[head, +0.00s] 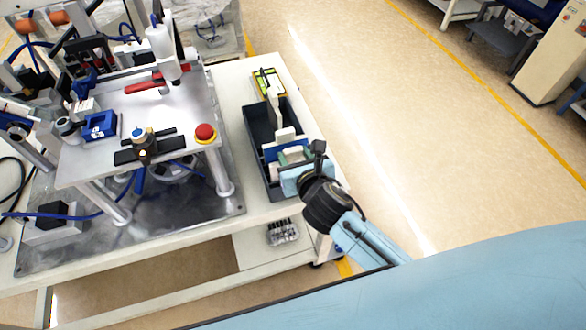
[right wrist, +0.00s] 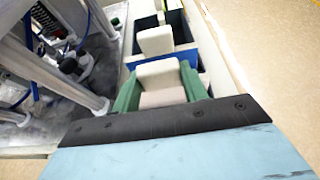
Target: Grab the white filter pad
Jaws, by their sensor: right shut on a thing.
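My right gripper (head: 296,172) reaches into the near end of a dark tray (head: 257,163) on the table's right side. It is shut on a white filter pad, which also shows in the right wrist view (right wrist: 160,76), just beyond the dark edge of the gripper. Green parts (right wrist: 190,80) flank this pad on both sides. More white pieces (head: 273,103) are farther along the tray. My left gripper is not in view.
A metal fixture plate (head: 180,110) with a red stop button (head: 205,132) and posts stands left of the tray. A yellow-green device (head: 268,83) lies behind the tray. The floor (head: 400,120) right of the table is open.

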